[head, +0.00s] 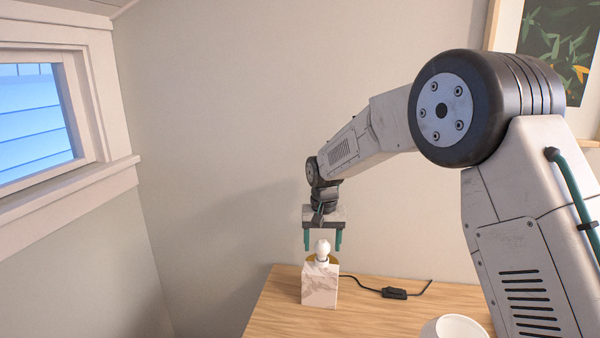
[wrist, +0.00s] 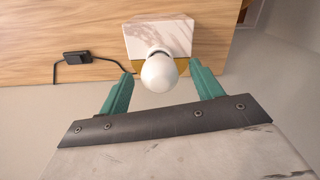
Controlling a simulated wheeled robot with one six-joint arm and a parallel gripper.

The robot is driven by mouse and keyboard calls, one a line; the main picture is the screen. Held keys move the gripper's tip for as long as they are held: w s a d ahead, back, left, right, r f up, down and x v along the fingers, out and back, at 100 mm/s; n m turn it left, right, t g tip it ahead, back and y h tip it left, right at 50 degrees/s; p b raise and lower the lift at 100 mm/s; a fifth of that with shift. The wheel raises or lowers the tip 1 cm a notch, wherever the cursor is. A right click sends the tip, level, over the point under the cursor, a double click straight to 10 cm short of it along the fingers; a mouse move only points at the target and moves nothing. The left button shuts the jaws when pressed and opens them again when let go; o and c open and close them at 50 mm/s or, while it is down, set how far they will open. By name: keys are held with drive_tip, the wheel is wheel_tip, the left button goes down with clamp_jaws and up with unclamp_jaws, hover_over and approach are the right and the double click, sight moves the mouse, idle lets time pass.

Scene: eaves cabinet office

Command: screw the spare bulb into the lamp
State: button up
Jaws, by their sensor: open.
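The lamp (head: 319,287) is a pale marble-like block standing on the wooden desk, with a brass-coloured part at its top. A white bulb (head: 322,250) stands upright at the top of the lamp; how far it sits in the socket I cannot tell. The bulb (wrist: 159,72) and the lamp block (wrist: 158,36) also show in the wrist view. My gripper (head: 323,246) is open, pointing down over the lamp. Its teal fingers (wrist: 160,88) are on either side of the bulb, with a visible gap on each side.
A black cord with an inline switch (head: 394,293) runs right from the lamp across the desk (head: 270,318). A white round bowl-like object (head: 454,328) is at the desk's front right. A wall is behind, and a window (head: 40,115) is at left.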

drive_tip(key=n, duration=0.3)
drive_tip(key=shift+n, duration=0.3)
drive_tip(key=n, duration=0.4)
drive_tip(key=shift+n, duration=0.3)
drive_tip(key=n, duration=0.7)
drive_tip(key=shift+n, duration=0.4)
drive_tip(key=shift+c, duration=0.4)
drive_tip(key=c, duration=1)
drive_tip(key=m, duration=0.4)
drive_tip(key=shift+c, duration=0.2)
drive_tip(key=m, duration=0.4)
